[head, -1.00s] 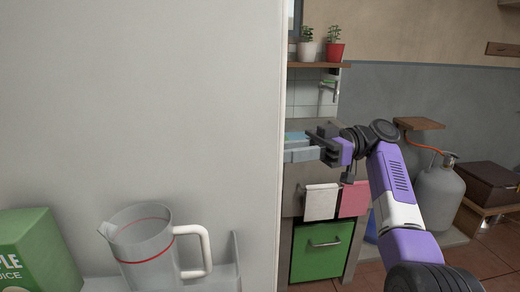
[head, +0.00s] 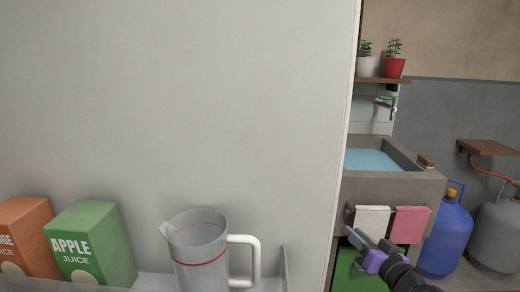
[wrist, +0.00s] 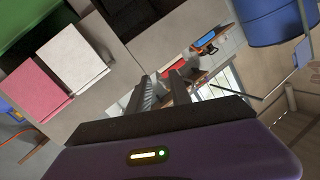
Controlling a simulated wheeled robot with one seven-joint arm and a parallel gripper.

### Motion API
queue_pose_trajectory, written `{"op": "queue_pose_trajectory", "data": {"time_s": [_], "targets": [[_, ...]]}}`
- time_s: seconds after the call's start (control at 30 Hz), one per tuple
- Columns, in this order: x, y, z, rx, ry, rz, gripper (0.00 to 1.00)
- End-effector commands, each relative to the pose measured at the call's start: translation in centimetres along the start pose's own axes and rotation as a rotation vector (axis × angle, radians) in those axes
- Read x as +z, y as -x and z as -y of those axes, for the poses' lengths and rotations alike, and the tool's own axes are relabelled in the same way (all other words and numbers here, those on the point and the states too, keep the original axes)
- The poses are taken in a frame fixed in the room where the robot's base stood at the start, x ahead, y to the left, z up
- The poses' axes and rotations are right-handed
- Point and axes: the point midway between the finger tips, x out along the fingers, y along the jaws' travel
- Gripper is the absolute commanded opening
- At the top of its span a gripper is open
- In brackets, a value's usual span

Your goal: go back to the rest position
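My gripper (head: 369,240) is at the lower right of the head view, low in front of the sink cabinet, near the white cloth. In the wrist view my gripper (wrist: 161,84) shows two dark fingers with a gap between them. The gripper is open, and nothing shows between the fingers. Much of my arm is outside the head view.
A pale panel fills the left, with a clear jug (head: 200,255), a green apple juice carton (head: 88,245) and an orange carton (head: 27,238) at its foot. On the right are the sink (head: 425,185), white cloth (head: 372,218), pink cloth (head: 410,224) and blue gas bottle (head: 444,238).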

Motion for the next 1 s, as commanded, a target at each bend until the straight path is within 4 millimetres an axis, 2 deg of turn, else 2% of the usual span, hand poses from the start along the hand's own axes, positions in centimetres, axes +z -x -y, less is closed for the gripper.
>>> {"op": "queue_pose_trajectory", "data": {"time_s": [0.03, 0.2, 0.43, 0.63, 1.0], "targets": [[1.9, 1.6, -0.6, 0.042, 0.002, -0.013, 0.25], [6.0, 7.4, -1.8, 0.165, 0.033, -0.085, 0.25], [9.7, 16.3, -0.9, 0.266, 0.100, -0.166, 0.25], [11.7, 24.2, 1.5, 0.303, 0.171, -0.211, 0.25], [13.0, 37.5, 8.0, 0.293, 0.302, -0.198, 0.25]]}}
